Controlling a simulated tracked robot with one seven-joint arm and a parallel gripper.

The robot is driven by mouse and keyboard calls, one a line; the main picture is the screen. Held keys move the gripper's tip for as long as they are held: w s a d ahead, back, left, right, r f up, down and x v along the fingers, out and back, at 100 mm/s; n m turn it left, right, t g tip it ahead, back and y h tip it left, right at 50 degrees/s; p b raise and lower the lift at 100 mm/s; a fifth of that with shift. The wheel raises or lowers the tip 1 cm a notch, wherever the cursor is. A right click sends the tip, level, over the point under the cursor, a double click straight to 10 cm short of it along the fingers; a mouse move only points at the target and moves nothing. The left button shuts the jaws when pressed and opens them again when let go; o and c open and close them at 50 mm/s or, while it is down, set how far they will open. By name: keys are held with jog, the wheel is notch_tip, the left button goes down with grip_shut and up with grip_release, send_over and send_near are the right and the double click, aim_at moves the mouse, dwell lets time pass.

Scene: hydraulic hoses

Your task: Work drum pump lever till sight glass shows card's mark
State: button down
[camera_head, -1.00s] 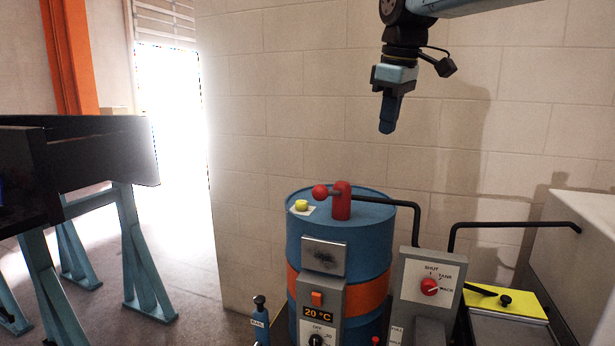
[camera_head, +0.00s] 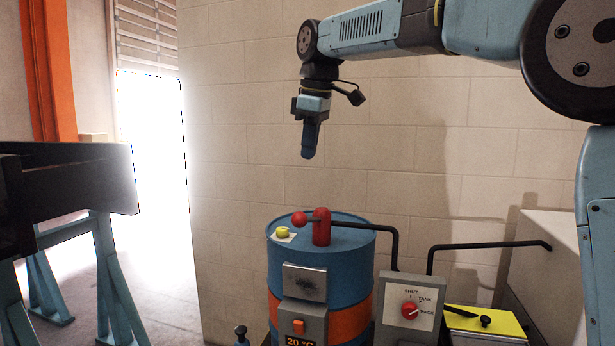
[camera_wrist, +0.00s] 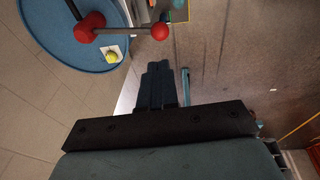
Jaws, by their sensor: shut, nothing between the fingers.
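A blue drum (camera_head: 352,262) with an orange band stands by the wall. On its lid are a red pump post (camera_head: 321,227) and a lever ending in a red ball knob (camera_head: 299,219). In the wrist view the red knob (camera_wrist: 160,31) is near the picture's top, with the lever bar running left to the pump. My gripper (camera_head: 309,155) hangs above the drum, pointing down, shut and empty, apart from the lever. Its fingers also show in the wrist view (camera_wrist: 157,68). I cannot make out the sight glass or the card's mark.
A grey valve panel (camera_head: 392,290) with a red dial stands right of the drum, its black pipe running to the pump. A yellow-topped box (camera_head: 480,322) and a pale cabinet (camera_head: 545,255) are farther right. A dark bench (camera_head: 70,185) on blue trestles stands left.

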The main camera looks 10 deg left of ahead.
aim_at(302, 214)
jog(key=f, duration=0.4)
jog(key=w+a+f, duration=0.1)
jog(key=f, duration=0.3)
jog(key=a+f, duration=0.1)
jog(key=f, duration=0.4)
jog(key=shift+w, duration=0.3)
